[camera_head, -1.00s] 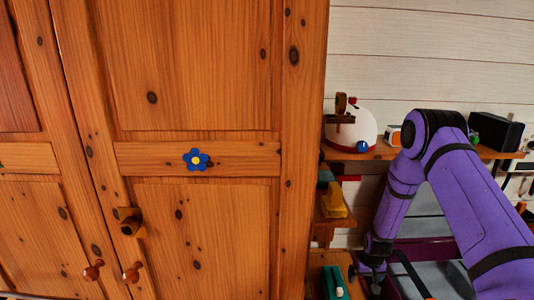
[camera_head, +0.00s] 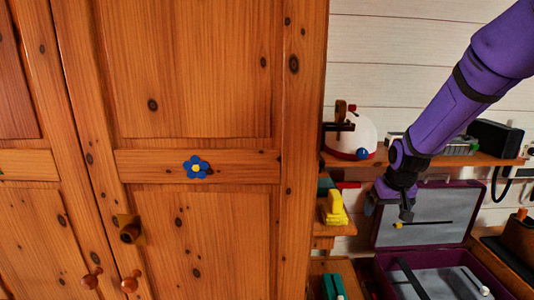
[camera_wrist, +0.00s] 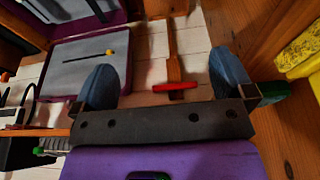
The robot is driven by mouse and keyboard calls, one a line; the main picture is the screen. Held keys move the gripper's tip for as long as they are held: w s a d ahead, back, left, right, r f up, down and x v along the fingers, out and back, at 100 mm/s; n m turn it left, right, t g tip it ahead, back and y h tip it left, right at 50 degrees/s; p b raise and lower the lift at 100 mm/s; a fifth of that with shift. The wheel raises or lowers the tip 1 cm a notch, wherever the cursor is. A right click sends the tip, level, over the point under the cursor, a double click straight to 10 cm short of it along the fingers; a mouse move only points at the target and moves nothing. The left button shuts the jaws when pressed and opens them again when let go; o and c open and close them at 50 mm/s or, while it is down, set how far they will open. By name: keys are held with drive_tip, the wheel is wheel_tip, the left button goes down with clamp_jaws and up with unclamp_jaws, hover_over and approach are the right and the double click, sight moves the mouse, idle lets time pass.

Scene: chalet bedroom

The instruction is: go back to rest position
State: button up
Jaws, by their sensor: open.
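My gripper (camera_head: 373,203) hangs in front of the left side of a purple case's raised lid in the head view, and my purple arm reaches down to it from the upper right. In the wrist view my gripper (camera_wrist: 165,80) has its two blue-grey fingers wide apart with nothing held between them. Behind the gap, a red-ended wooden piece (camera_wrist: 175,87) shows apart from the fingers.
The open purple case (camera_head: 383,262) has a grey lining. A yellow object (camera_head: 335,210) sits on a small shelf left of my gripper. A wooden shelf (camera_head: 478,160) bears a white domed item (camera_head: 362,132). A wooden wardrobe (camera_head: 200,90) fills the left.

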drive_tip(key=s+r, duration=0.6)
drive_tip(key=s, duration=0.4)
drive_tip(key=s+a+r+t, duration=0.1)
drive_tip(key=s+r, duration=0.5)
drive_tip(key=s, duration=0.4)
drive_tip(key=s+a+r+t, duration=0.1)
drive_tip(key=s+r, duration=0.6)
drive_tip(key=s, duration=0.4)
drive_tip(key=shift+s+a+r, duration=0.1)
